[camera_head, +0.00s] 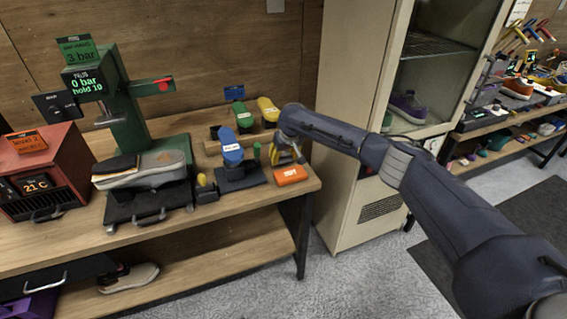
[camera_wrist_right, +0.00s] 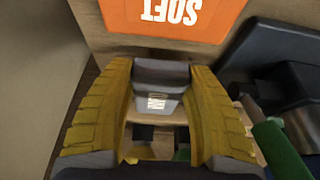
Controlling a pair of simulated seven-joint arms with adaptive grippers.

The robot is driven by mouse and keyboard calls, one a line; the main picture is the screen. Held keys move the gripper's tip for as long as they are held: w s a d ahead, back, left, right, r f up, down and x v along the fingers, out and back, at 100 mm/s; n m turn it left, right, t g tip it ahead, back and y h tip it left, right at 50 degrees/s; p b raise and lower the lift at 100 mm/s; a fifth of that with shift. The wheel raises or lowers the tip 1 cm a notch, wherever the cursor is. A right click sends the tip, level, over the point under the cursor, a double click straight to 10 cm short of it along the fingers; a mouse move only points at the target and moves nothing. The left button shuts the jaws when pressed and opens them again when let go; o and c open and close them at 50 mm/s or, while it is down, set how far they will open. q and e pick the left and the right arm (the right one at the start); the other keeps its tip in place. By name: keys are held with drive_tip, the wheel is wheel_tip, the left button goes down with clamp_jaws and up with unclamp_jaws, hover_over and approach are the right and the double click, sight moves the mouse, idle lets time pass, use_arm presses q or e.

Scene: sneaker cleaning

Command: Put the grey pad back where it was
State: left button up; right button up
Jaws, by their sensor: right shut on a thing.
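My right gripper (camera_head: 287,153) is over the right end of the workbench, just behind the orange SOFT block (camera_head: 291,175). In the right wrist view its yellow fingers (camera_wrist_right: 160,100) are shut on a dark grey block with a small white label, which I take to be the grey pad (camera_wrist_right: 161,72). The head view does not show the pad clearly behind the fingers. The orange block also shows in the right wrist view (camera_wrist_right: 170,18), apart from the pad. Wooden and dark parts lie under the fingers; whether the pad touches them I cannot tell. My left gripper is not in view.
A blue form (camera_head: 231,150) on a black stand is left of my gripper, with a yellow form (camera_head: 268,108) behind. A green press (camera_head: 130,110) with a grey shoe (camera_head: 150,170) below it stands left. A pale cabinet (camera_head: 350,70) borders the bench's right end.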

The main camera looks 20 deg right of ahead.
sight(284, 167)
drive_tip(key=shift+f, duration=1.45)
drive_tip(key=o, duration=1.3)
drive_tip(key=shift+f, duration=0.15)
drive_tip(key=shift+o, duration=0.2)
drive_tip(key=shift+r, duration=0.2)
drive_tip(key=v, duration=1.2)
